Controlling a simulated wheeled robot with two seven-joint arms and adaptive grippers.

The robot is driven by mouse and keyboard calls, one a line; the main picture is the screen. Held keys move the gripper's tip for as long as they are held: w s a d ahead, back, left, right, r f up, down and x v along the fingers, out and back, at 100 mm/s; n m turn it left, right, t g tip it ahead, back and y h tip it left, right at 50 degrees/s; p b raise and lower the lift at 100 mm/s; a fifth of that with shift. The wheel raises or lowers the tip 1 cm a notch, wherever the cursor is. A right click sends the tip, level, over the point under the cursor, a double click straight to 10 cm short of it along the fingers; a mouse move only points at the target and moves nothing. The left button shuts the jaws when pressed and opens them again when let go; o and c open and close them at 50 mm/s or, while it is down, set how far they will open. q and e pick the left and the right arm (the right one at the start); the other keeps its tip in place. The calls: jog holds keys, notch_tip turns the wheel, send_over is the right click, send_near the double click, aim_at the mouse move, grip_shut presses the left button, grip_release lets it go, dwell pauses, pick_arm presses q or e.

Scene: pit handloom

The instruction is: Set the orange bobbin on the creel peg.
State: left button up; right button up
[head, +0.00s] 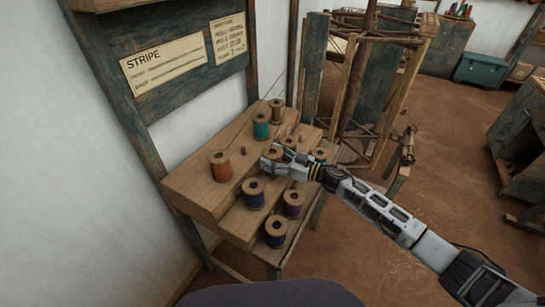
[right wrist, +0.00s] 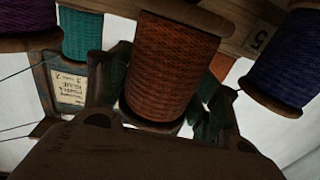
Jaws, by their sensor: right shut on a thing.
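My right gripper (head: 272,160) reaches over the stepped wooden creel (head: 187,189) from the right. It is shut on an orange bobbin, which fills the middle of the right wrist view (right wrist: 172,65); in the head view the fingers mostly hide it. I cannot tell whether its base touches the creel. A second orange bobbin (head: 220,167) stands at the left of the top step, apart from the gripper. A bare peg (head: 243,151) shows between it and the teal bobbin (head: 261,127). My left gripper is out of view.
A brown bobbin (head: 276,110) stands at the back. The STRIPE card (head: 163,63) hangs above on the frame. A wooden reel frame (head: 365,95) stands behind.

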jog(key=shift+f+b, duration=0.6)
jog(key=shift+f, duration=1.15)
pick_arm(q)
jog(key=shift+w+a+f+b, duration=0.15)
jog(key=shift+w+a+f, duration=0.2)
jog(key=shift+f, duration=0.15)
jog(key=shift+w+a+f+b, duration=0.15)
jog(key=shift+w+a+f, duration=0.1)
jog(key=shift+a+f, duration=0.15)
pick_arm(e)
jog(key=shift+f, duration=0.1)
jog(key=o, duration=1.1)
jog(key=shift+o, duration=0.2)
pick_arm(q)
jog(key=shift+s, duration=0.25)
pick_arm(e)
jog(key=shift+o, duration=0.5)
